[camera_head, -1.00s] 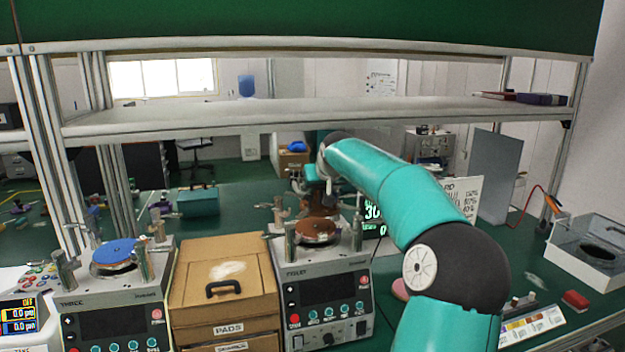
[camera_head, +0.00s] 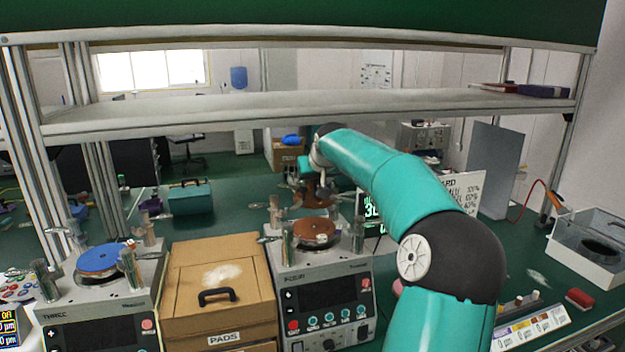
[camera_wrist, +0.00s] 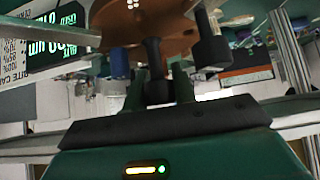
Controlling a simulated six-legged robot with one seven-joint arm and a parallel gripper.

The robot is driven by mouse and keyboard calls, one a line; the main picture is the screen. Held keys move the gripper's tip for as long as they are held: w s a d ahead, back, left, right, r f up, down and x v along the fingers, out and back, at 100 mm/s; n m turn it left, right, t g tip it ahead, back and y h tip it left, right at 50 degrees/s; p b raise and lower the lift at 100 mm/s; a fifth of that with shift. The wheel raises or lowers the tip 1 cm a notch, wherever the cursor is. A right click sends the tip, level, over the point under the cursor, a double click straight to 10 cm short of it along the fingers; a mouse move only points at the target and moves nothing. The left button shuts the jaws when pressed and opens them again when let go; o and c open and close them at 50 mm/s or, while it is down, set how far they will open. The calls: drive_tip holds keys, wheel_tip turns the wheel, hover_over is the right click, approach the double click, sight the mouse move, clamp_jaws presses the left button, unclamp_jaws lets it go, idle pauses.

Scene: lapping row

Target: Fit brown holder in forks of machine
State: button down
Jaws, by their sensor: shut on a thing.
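The brown holder (camera_head: 319,194) hangs from my gripper, just behind and above the middle machine (camera_head: 325,292) in the head view. In the wrist view the brown holder (camera_wrist: 150,38) fills the top, and my gripper (camera_wrist: 157,84) is shut on its dark stem. A dark cylinder hangs beside it. The middle machine carries a brown round plate (camera_head: 314,233) between upright metal posts with fork arms (camera_head: 275,212). In the head view the holder's lower edge is close to the far posts; I cannot tell if they touch. My fingertips are small and partly hidden there.
Left stands a second machine with a blue plate (camera_head: 104,258). A cardboard box (camera_head: 220,262) with a black handle sits between the machines. A display board (camera_head: 455,207) stands behind my arm. The shelf (camera_head: 310,110) spans above. A white open tray (camera_head: 590,250) is at right.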

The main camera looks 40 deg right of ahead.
sight(314, 196)
drive_tip(key=shift+w+f, duration=0.2)
drive_tip(key=shift+w, duration=0.1)
drive_tip(key=shift+s+a+f, duration=0.15)
drive_tip(key=shift+s, duration=0.2)
drive_tip(key=shift+w+f, duration=0.25)
drive_tip(key=shift+f, duration=0.65)
drive_tip(key=shift+s+f, duration=0.15)
drive_tip(key=shift+f, duration=1.6)
drive_tip(key=shift+f, duration=1.1)
